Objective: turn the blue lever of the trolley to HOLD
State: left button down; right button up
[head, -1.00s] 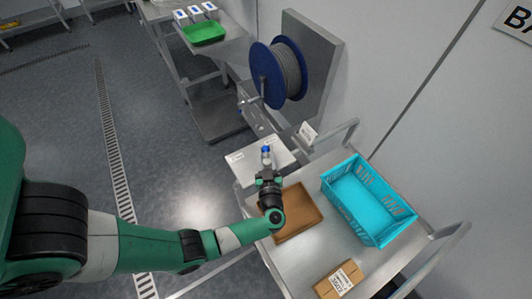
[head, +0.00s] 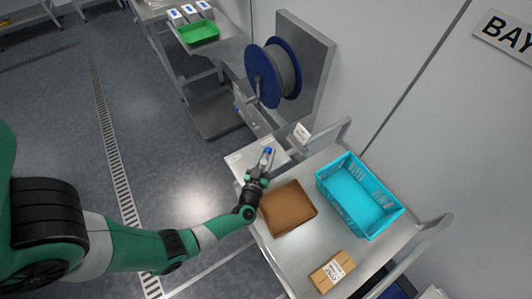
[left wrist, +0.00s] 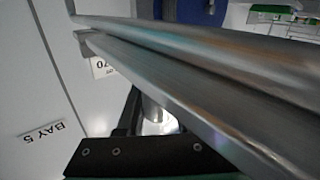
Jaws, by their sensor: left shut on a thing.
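The steel trolley (head: 325,246) stands at the centre right of the head view. The blue lever (head: 268,150) shows as a small blue tip at the trolley's far left corner, beside a pale plate. My left gripper (head: 265,159) is shut on the lever there, its fingers pointing away and slightly right. The lever's lower part is hidden by the gripper. In the left wrist view a dark part of my gripper (left wrist: 145,155) shows low down, and steel bars cover much of the picture; the lever cannot be made out. My right gripper is not in view.
The trolley carries a brown tray (head: 315,208), a turquoise crate (head: 352,213) and a cardboard box (head: 326,274). A blue cable reel (head: 256,76) on a grey panel stands behind. A trolley handrail (head: 333,134) rises close right of the gripper. Label lettering by the lever is unreadable.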

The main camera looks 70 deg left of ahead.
pick_arm(q)
jog(key=c, duration=0.6)
grip_release()
jog(key=p+v, duration=0.2)
jog(key=v, duration=0.9)
jog(key=shift+s+d, duration=0.2)
jog(key=shift+d, duration=0.05)
